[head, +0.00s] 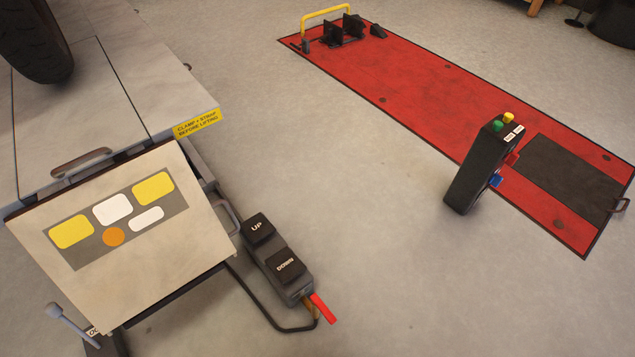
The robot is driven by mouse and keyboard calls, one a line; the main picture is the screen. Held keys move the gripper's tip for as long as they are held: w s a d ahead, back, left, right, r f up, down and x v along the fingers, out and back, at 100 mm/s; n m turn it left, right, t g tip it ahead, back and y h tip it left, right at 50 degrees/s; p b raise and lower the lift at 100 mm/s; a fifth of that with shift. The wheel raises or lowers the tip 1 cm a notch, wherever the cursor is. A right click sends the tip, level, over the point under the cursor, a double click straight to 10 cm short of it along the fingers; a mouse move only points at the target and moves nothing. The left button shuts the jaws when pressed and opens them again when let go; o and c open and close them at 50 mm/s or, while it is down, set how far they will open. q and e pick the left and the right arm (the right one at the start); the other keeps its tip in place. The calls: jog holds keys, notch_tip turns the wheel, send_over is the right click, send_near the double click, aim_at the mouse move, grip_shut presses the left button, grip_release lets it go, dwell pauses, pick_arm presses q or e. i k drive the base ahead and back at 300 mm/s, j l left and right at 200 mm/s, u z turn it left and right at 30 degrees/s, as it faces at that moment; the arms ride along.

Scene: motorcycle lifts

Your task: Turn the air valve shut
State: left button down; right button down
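A red lever handle (323,308), which looks like the air valve's handle, sticks out from the near end of the grey foot pedal unit (279,264) on the floor. A small brass-coloured fitting (309,300) sits at its base, and a black hose runs from there back toward the lift. The handle points to the lower right, roughly in line with the pedal unit. The pedals are marked UP and DOWN. Neither of my grippers is in view.
A grey lift (150,85) with a sloped label panel (165,250) and a tyre (35,40) fills the left. A knobbed lever (70,322) stands lower left. A black control pedestal (480,168) stands beside a red lift (430,95). Floor right of the pedals is clear.

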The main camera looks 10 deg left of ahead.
aim_at(331, 319)
jog(key=k+l, duration=0.2)
jog(key=k, duration=0.2)
jog(key=k+l, duration=0.2)
jog(key=k, duration=0.25)
jog(key=k+l, duration=0.2)
jog(key=k, duration=0.2)
jog(key=k+l, duration=0.25)
jog(key=k, duration=0.2)
